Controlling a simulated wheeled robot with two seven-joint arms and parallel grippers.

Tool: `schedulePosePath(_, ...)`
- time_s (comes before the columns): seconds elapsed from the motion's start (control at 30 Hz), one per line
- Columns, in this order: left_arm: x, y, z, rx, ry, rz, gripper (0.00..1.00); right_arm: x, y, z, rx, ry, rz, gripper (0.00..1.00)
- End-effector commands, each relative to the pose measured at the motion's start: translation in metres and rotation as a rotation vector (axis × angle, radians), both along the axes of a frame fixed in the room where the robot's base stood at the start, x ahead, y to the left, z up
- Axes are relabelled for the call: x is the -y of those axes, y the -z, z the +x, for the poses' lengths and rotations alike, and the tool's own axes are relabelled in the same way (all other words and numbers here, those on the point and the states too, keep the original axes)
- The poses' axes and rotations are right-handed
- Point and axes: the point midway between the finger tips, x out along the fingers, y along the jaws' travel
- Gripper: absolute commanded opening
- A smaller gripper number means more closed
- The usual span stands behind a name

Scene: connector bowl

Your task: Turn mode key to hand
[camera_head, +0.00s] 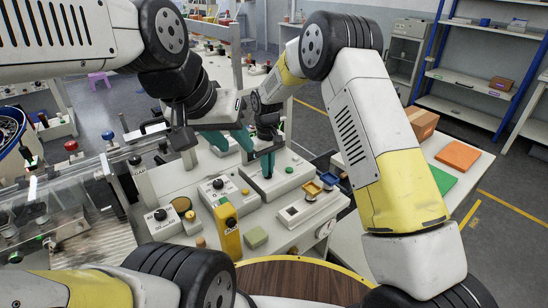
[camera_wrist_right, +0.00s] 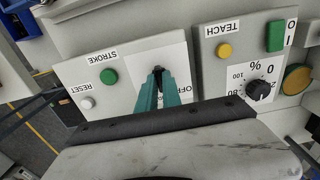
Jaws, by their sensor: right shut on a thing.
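The mode key is a small black selector (camera_wrist_right: 158,71) on a white plate marked "OFF", seen in the right wrist view. My right gripper (camera_wrist_right: 158,82) has its teal fingers closed around it from above. In the head view my right gripper (camera_head: 267,172) reaches down to the same grey control box (camera_head: 284,185), and its fingers hide the key. Other position labels are covered by the fingers, so I cannot tell where the key points. My left gripper (camera_head: 232,142) hangs higher, behind and left of the right one, with its teal fingers apart and empty.
Beside the key are a green STROKE button (camera_wrist_right: 109,76) and a white RESET button (camera_wrist_right: 87,103). The neighbouring box has a yellow TEACH button (camera_wrist_right: 225,51) and a black percent dial (camera_wrist_right: 258,90). A yellow pendant (camera_head: 228,232) stands nearer on the bench.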

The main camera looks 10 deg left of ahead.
Motion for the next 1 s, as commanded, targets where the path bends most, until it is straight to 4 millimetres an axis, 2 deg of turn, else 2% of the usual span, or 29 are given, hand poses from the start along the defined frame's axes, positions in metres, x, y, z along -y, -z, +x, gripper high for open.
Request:
schedulePosePath(0.2, 0.0, 0.0, 0.0, 0.0, 0.0, 0.0, 0.36, 0.0, -0.001, 0.0, 0.001, 0.0, 0.0, 0.0)
schedulePosePath(0.23, 0.0, 0.0, 0.0, 0.0, 0.0, 0.0, 0.36, 0.0, -0.001, 0.0, 0.001, 0.0, 0.0, 0.15)
schedulePosePath(0.3, 0.0, 0.0, 0.0, 0.0, 0.0, 0.0, 0.36, 0.0, -0.001, 0.0, 0.001, -0.001, 0.0, 0.29)
schedulePosePath(0.33, 0.0, 0.0, 0.0, 0.0, 0.0, 0.0, 0.36, 0.0, -0.001, 0.0, 0.001, -0.001, 0.0, 0.31)
schedulePosePath(0.67, 0.0, 0.0, 0.0, 0.0, 0.0, 0.0, 0.36, 0.0, -0.003, 0.0, 0.001, -0.001, 0.001, 0.31)
schedulePosePath(0.77, 0.0, 0.0, 0.0, 0.0, 0.0, 0.0, 0.36, 0.0, -0.013, 0.001, 0.004, -0.001, 0.002, 0.31)
schedulePosePath(1.0, 0.0, 0.0, 0.0, 0.0, 0.0, 0.0, 0.36, 0.0, -0.054, 0.001, 0.004, -0.001, 0.002, 0.31)
